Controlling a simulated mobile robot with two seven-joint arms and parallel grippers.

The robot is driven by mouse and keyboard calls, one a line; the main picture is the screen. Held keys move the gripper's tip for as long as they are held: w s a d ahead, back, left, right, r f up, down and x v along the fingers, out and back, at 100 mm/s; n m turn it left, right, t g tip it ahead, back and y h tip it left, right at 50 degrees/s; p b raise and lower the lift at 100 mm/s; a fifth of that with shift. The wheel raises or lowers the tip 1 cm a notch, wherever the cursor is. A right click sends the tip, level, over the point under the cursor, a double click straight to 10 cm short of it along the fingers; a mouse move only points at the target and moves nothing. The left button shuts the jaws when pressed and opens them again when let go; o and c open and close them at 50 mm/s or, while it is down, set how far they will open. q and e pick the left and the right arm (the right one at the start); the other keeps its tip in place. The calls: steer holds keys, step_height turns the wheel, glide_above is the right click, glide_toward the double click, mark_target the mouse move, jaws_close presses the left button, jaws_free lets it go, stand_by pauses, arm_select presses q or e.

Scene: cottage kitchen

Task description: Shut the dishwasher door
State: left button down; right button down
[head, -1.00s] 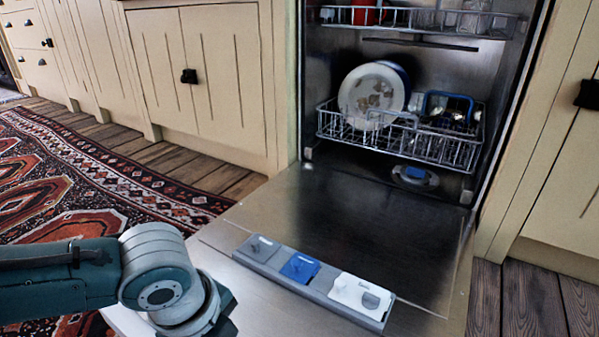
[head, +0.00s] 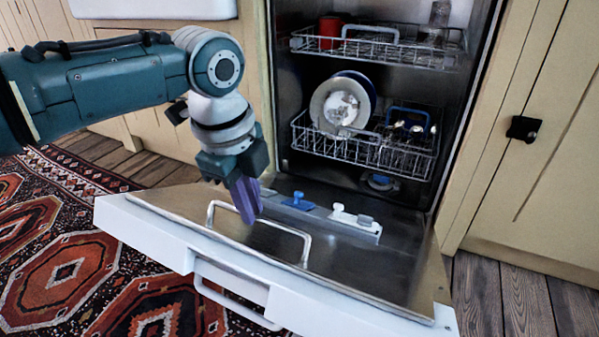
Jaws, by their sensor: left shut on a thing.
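The dishwasher door (head: 372,262) stands part-way open, tilted, with its white outer front (head: 168,234) showing below its upper edge. A metal bar handle (head: 285,229) stands at that edge. My left gripper (head: 246,212) comes in from the left, its purple fingers pointing down and shut on the bar handle. The fingers hide part of the bar. The dishwasher (head: 460,110) is open behind the door. My right gripper is not in view.
The lower rack (head: 345,150) holds plates (head: 338,104), and the upper rack (head: 420,55) holds a red cup (head: 331,31) and a glass; both seem inside the cavity. A patterned rug (head: 60,270) lies at left. Cream cabinets (head: 560,150) flank the dishwasher.

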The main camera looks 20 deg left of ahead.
arm_select(q)
steer(key=w+r, duration=0.4)
steer(key=w, duration=0.1)
steer(key=shift+w+r, duration=0.15)
steer(key=shift+r, duration=0.15)
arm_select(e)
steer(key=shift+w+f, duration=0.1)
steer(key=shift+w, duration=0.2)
arm_select(q)
steer(key=shift+d, duration=0.1)
